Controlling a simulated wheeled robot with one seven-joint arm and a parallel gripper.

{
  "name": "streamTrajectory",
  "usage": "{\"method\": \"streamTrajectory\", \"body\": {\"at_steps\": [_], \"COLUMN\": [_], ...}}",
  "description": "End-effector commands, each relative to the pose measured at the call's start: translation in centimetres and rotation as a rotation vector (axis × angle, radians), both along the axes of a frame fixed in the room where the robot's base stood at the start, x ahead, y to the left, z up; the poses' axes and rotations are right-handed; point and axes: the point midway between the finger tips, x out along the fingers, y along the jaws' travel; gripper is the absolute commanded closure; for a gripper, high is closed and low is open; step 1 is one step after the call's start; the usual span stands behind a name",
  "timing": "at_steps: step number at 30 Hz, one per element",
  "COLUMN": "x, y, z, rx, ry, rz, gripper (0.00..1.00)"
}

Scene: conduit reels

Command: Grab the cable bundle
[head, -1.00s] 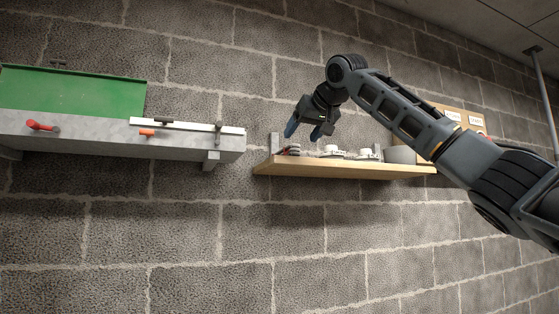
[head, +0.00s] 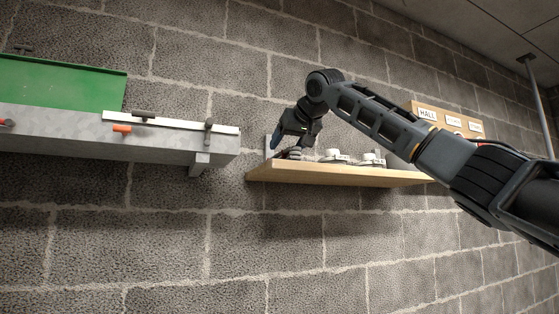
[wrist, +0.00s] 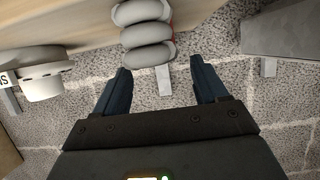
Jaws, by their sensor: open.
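The cable bundle (wrist: 146,34) is a thick grey coil with a bit of red at its side. It lies on the wooden shelf (head: 330,173), near the shelf's left end, and shows small and partly hidden in the head view (head: 294,153). My gripper (wrist: 160,66) is open and empty. In the wrist view its two dark blue fingers are spread, with the bundle just beyond the fingertips and nearer the left one. In the head view my gripper (head: 286,146) hangs over the shelf's left end, close to the bundle.
White fittings (head: 334,156) stand right of the bundle; one white round fitting (wrist: 42,75) is left in the wrist view. A label board (head: 447,117) is at the right. A grey ledge (head: 60,130) with a green panel (head: 60,84) lies left, across a gap.

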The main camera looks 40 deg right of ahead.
Motion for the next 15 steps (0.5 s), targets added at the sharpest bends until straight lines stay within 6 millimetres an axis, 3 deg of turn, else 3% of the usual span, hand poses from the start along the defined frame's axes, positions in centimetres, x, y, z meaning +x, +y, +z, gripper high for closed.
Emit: {"method": "streamTrajectory", "body": {"at_steps": [7,15], "x": [3.0,3.5], "y": [-0.7,-0.9], "z": [-1.2,-1.7], "rx": [0.000,0.000], "ry": [0.001,0.000], "rz": [0.000,0.001], "gripper": [0.28,0.28]}}
